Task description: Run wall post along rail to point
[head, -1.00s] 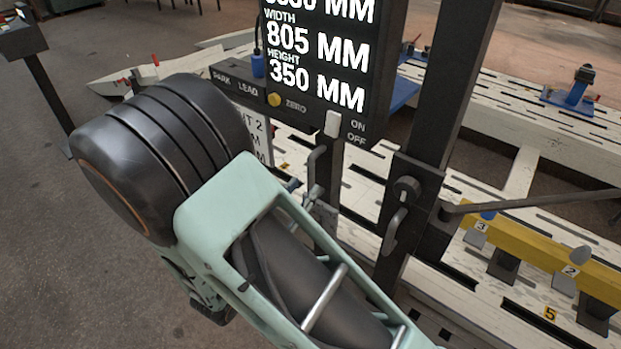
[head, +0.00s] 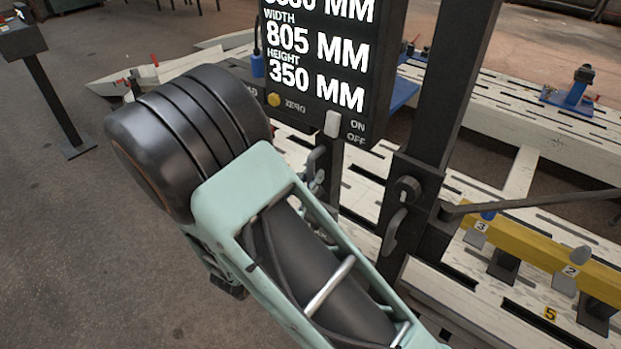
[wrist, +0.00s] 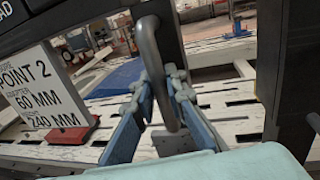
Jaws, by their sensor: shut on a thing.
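A dark upright post (head: 462,85) stands at the bench, with a clamp block and grey lever (head: 393,232) low on it. A display panel (head: 318,60) beside it reads width 805 mm and height 350 mm. A grey bar handle (wrist: 151,50) stands in front of a dark upright in the wrist view. My gripper (wrist: 160,80) has its blue fingers around this handle and is shut on it. My arm hides the gripper in the head view. A white sign (wrist: 38,88) in the wrist view reads point 2, adapter 60 mm, 240 mm.
The white slotted bench (head: 480,115) runs behind the posts. A yellow beam (head: 540,247) with numbered tags and dark supports lies at the right. A blue tool (head: 577,88) stands at the back right. A dark pedestal (head: 50,90) stands at the left, with open floor between.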

